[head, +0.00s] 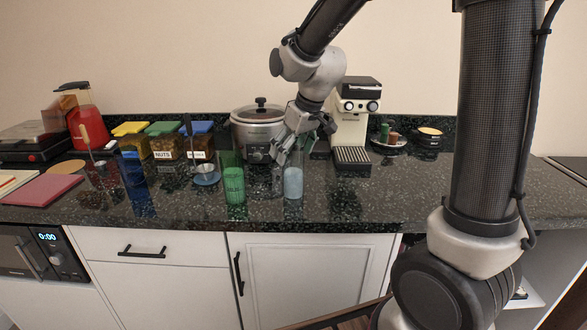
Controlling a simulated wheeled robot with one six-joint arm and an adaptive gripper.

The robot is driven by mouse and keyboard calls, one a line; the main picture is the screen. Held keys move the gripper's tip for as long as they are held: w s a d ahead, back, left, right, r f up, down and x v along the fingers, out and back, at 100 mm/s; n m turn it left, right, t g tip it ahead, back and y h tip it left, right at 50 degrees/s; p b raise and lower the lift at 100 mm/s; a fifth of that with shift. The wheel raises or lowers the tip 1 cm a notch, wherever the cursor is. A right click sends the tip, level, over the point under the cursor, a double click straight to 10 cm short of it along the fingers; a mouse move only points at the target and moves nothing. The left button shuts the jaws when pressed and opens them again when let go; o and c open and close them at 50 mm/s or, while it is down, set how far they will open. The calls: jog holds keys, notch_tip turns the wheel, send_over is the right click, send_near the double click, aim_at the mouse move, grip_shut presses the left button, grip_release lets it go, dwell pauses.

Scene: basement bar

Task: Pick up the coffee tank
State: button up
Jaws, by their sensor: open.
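No thing in the head view is clearly readable as the coffee tank. Several clear jars with coloured lids stand at the back left: a yellow-lidded jar (132,140), a green-lidded jar (165,143) labelled NUTS, and a blue-lidded jar (200,143) whose label is too small to read. A cream and black coffee machine (352,115) stands right of the cooker. My gripper (284,154) is open and points down in front of the cooker, above or behind a pale blue glass (293,184). No held object shows between its fingers.
A silver cooker (258,128) stands behind my gripper. A green glass (234,186) and a blue glass (137,188) stand near the counter's front. A red blender (87,125) is at left; a plate with small cups (388,140) and a dark round container (429,138) are at right.

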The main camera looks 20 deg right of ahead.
jog(key=x, duration=0.2)
jog(key=shift+w+f, duration=0.1)
jog(key=shift+f, duration=0.25)
jog(key=shift+a, duration=0.1)
jog(key=c, duration=1.3)
jog(key=shift+o, duration=0.2)
jog(key=shift+r, duration=0.1)
